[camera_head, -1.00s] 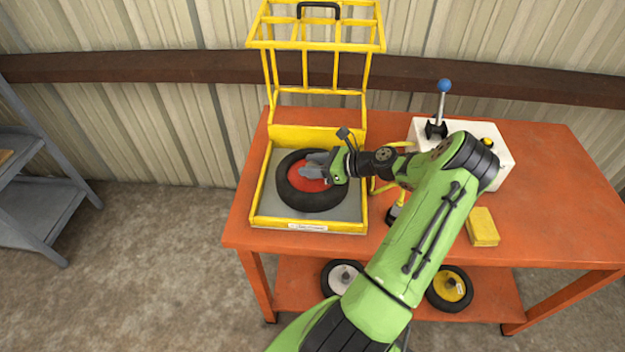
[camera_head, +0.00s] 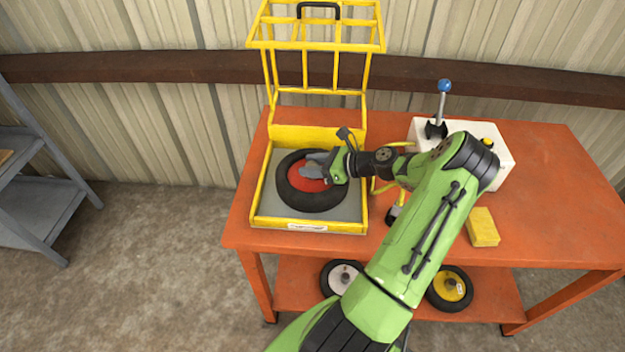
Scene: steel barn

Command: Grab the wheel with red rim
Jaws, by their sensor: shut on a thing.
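The wheel with red rim (camera_head: 300,198) has a black tyre and lies flat in the yellow-edged tray (camera_head: 262,221) on the orange table. My gripper (camera_head: 312,166) is over the middle of the wheel and shut on it. Its grey fingers cover part of the red rim, so the exact place of the grip is hidden. The wheel looks level and low in the tray; I cannot tell whether it touches the tray floor.
A yellow cage lid (camera_head: 310,45) stands open behind the tray. To the right are a white box (camera_head: 490,150) with a blue-knobbed lever (camera_head: 443,100) and a yellow sponge-like block (camera_head: 483,228). A white-rimmed wheel (camera_head: 341,277) and a yellow-rimmed wheel (camera_head: 451,288) are on the lower shelf.

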